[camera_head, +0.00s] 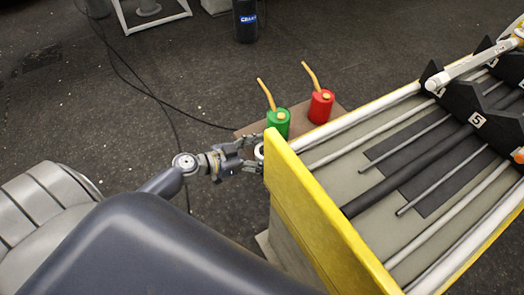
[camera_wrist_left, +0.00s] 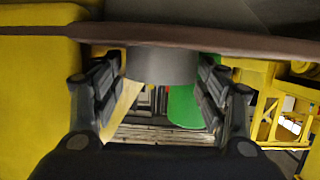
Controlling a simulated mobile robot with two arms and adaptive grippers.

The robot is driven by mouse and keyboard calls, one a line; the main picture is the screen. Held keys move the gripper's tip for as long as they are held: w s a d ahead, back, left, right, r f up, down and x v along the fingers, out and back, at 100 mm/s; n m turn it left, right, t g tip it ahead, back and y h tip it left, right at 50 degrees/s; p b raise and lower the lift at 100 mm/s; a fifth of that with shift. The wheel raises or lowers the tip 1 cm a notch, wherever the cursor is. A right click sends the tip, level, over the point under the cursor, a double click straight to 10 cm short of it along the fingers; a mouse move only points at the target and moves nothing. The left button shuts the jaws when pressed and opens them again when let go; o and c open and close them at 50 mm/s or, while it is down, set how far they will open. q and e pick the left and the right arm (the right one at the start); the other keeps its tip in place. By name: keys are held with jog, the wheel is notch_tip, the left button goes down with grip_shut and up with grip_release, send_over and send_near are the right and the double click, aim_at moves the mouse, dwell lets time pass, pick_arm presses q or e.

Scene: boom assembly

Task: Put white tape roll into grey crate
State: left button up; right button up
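The white tape roll (camera_head: 259,151) is small and partly hidden at the yellow end plate, near the brown board. My left gripper (camera_head: 256,158) reaches to it from the left, its fingers spread. In the left wrist view, a shaded grey cylinder, which looks like the tape roll (camera_wrist_left: 162,65), sits between the two fingers (camera_wrist_left: 162,72), against the brown board (camera_wrist_left: 240,43). The fingers lie close on both sides; I cannot tell whether they touch it. I cannot make out a grey crate in either view. My right gripper is not in view.
A green can (camera_head: 277,123) and a red can (camera_head: 321,106) with yellow spouts stand on the board just beyond the gripper. The yellow end plate (camera_head: 315,215) of the boom rack is close on the right. A black cable crosses the floor.

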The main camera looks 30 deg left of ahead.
pick_arm(q)
jog(key=shift+r+p, duration=0.25)
jog(key=shift+p, duration=0.1)
jog(key=b+v, duration=0.3)
jog(key=v, duration=0.9)
jog(key=shift+f, duration=0.15)
